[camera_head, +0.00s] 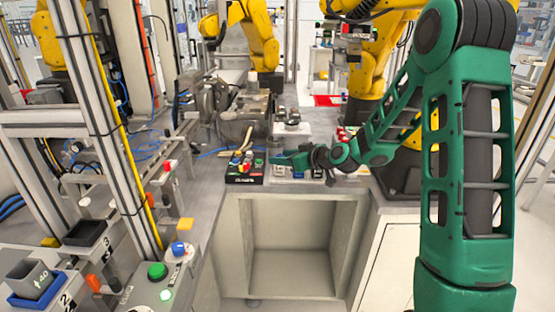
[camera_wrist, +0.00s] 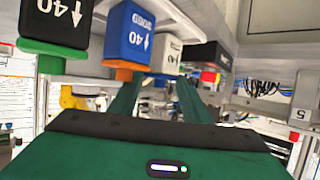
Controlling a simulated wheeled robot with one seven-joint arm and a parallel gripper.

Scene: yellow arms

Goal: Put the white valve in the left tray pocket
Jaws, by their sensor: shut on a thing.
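My gripper (camera_wrist: 163,75) is shut on the white valve (camera_wrist: 167,52), a pale block with dark lettering between the two green fingers in the wrist view. In the head view my gripper (camera_head: 282,160) is small, over the far bench edge, and I cannot make out the valve clearly there. A blue valve (camera_wrist: 128,33) marked 40 with an orange end and a black valve (camera_wrist: 55,22) marked 40 with a green end show left of it in the wrist view. I cannot tell for certain which place is the left tray pocket.
A black box (camera_head: 244,178) with coloured tops stands left of my gripper. A blue holder (camera_head: 38,288) with a grey block and a dark tray (camera_head: 86,233) sit at the lower left. An open cabinet (camera_head: 290,260) lies below the bench. Yellow robot arms (camera_head: 262,50) stand behind.

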